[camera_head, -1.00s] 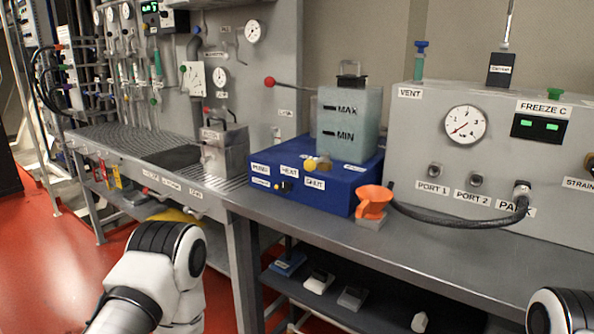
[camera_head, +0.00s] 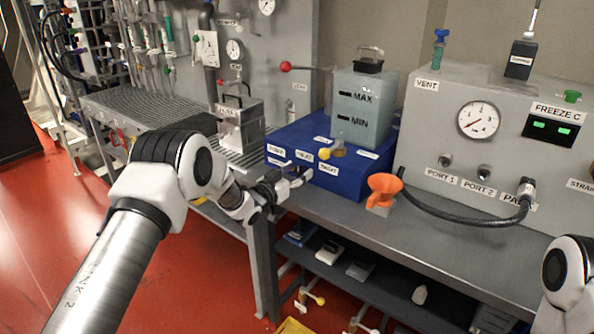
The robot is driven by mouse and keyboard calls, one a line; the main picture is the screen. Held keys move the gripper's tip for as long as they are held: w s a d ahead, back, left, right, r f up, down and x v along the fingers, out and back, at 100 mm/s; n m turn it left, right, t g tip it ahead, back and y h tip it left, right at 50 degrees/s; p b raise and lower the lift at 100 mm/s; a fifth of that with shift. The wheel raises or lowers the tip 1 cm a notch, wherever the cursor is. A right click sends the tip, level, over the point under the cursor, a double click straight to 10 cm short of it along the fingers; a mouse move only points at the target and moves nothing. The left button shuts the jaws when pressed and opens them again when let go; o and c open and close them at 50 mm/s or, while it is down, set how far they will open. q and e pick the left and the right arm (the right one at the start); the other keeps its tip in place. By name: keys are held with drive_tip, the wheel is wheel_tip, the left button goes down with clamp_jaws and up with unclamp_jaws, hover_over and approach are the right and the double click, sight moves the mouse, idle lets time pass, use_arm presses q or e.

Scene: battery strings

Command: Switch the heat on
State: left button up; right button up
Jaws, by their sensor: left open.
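The blue box (camera_head: 345,180) stands on the grey bench in the middle of the head view. Its front carries small white labels, one of which appears to read HEAT (camera_head: 302,154). A translucent tank (camera_head: 362,108) marked MAX and MIN sits on top, with a yellow knob (camera_head: 325,153) below it. My left gripper (camera_head: 303,178) is open just in front of the box's lower left front, low near the bench edge. It hides the small dark switch area under the labels. I cannot tell whether it touches the box. My right gripper is out of view; only part of that arm shows at right.
A black hose (camera_head: 455,218) runs to the grey panel (camera_head: 430,130) with the gauge. A metal container (camera_head: 240,125) stands left of the box. The bench front (camera_head: 450,240) is clear.

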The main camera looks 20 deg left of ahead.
use_arm(q)
drive_tip(key=shift+w, duration=0.15)
drive_tip(key=c, duration=1.1)
drive_tip(key=shift+c, duration=0.2)
drive_tip(key=shift+f, duration=0.1)
drive_tip(key=m+b, duration=0.4)
drive_tip(key=m, duration=0.1)
drive_tip(key=shift+d+f, duration=0.1)
drive_tip(key=shift+f, duration=0.05)
drive_tip(key=m+b, duration=0.3)
drive_tip(key=m, duration=0.1)
drive_tip(key=shift+m, duration=0.3)
drive_tip(key=shift+d+m+b, duration=0.1)
drive_tip(key=shift+m+b, duration=0.9)
drive_tip(key=shift+m, duration=0.2)
